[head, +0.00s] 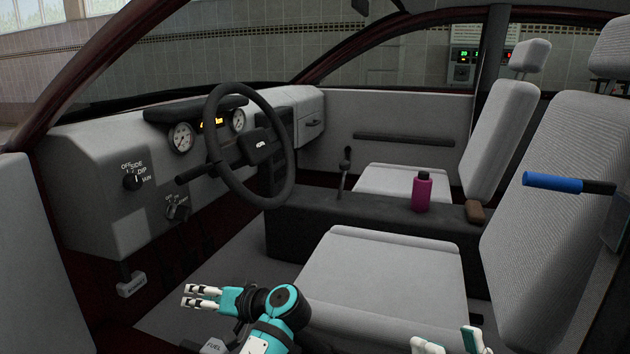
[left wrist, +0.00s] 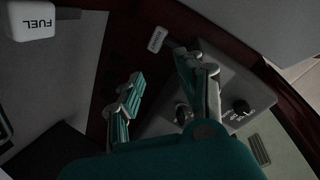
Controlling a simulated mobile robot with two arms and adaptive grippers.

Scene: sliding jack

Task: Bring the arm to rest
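My left gripper (head: 196,296) is low in front of the driver's seat, its fingers pointing left toward the dashboard's lower side. The left wrist view also shows this left gripper (left wrist: 165,85), with its two fingers apart and nothing between them. My right gripper (head: 450,344) shows only at the bottom edge of the head view, in front of the seat. Its fingertips are apart with no object seen between them; the rest is cut off.
The white FUEL lever (head: 213,346) is just below my left arm and the labelled release lever (head: 131,285) is left of it. The steering wheel (head: 250,145), driver's seat (head: 380,290), magenta bottle (head: 421,192) and a blue-gripped bar (head: 555,183) stand around.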

